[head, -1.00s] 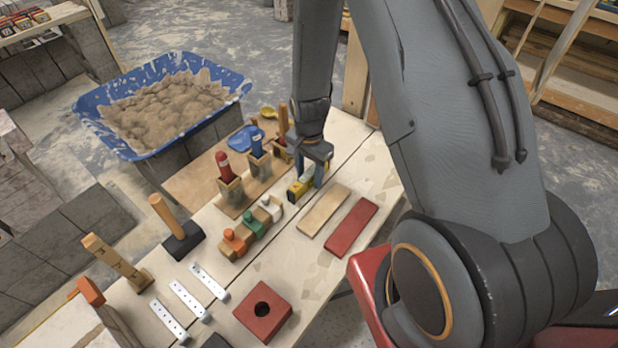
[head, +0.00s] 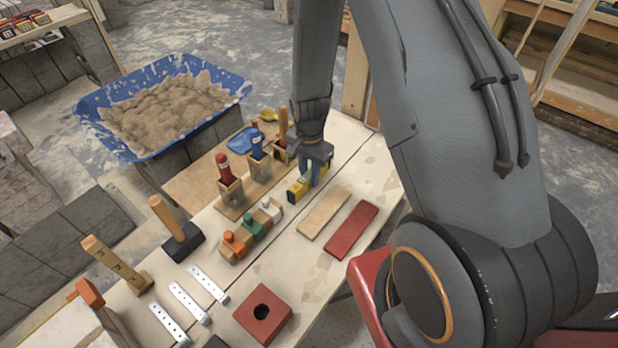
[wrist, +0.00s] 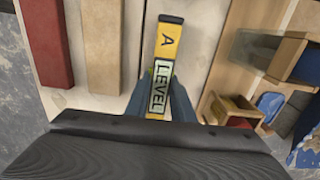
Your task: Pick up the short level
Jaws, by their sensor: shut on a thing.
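The short level (head: 299,190) is a small yellow bar with dark ends at the far part of the bench. In the wrist view the level (wrist: 168,42) shows its yellow face with an "A" and a pale green "LEVEL" label. My gripper (head: 317,178) points down over it, with its blue fingers on either side. In the wrist view my gripper (wrist: 160,92) is shut on the level, one finger along each long side. The level's near end is hidden by the gripper body. I cannot tell whether it is clear of the bench top.
A tan bar (head: 323,213) and a red bar (head: 351,230) lie right of the level. Wooden holders with red- and blue-handled tools (head: 229,178) stand left, beside orange, green and white-topped blocks (head: 252,225). A blue mortar tub (head: 150,155) stands beyond the bench.

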